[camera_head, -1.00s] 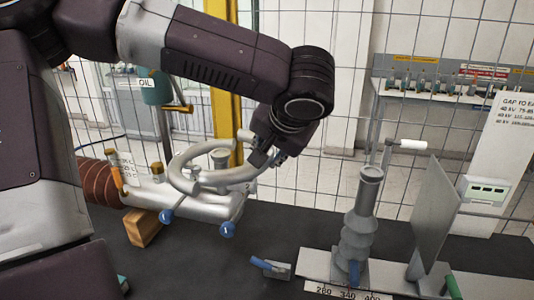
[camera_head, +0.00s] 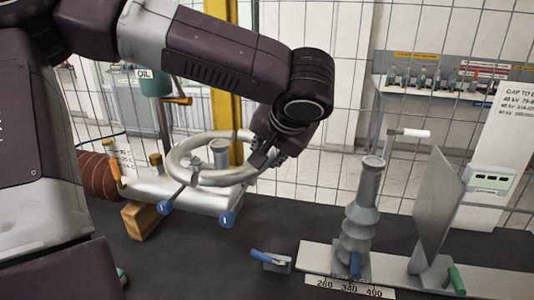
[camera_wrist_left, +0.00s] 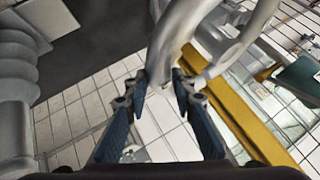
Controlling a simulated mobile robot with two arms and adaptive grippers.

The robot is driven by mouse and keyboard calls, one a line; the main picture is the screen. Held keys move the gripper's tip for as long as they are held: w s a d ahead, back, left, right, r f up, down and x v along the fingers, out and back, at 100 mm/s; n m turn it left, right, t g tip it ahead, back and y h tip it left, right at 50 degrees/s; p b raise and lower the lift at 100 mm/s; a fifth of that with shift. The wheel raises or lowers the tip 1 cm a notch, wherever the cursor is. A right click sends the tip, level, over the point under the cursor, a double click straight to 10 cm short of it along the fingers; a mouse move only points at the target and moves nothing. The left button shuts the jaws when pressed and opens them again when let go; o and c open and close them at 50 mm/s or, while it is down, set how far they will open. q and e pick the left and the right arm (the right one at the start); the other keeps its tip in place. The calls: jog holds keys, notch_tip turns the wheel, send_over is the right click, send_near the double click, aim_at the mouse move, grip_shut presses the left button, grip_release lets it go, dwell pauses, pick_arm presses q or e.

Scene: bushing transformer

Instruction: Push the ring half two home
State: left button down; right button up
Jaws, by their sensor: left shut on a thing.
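My left gripper (camera_head: 264,158) is shut on a grey curved ring half (camera_head: 225,178) at its right end. In the left wrist view the fingers (camera_wrist_left: 159,82) grip the grey tube (camera_wrist_left: 172,40) from both sides. The held half forms the near side of a ring. The other ring half (camera_head: 178,155) curves round the left and far side. Their left ends meet or nearly meet; I cannot tell whether they are joined. The ring encircles a grey post (camera_head: 219,152) above a pale horizontal body (camera_head: 190,198) with blue-knobbed handles. My right gripper is not in view.
A grey ribbed bushing (camera_head: 362,215) and an upright grey plate (camera_head: 437,210) stand on a scaled rail at the right. A small blue-handled clamp (camera_head: 270,260) lies on the dark bench (camera_head: 220,265). A wooden block (camera_head: 142,220) sits under the body's left end.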

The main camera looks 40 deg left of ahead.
pick_arm(q)
jog(key=shift+f, duration=0.35)
jog(key=c, duration=1.5)
grip_release()
jog(key=shift+c, duration=0.2)
jog(key=v, duration=1.2)
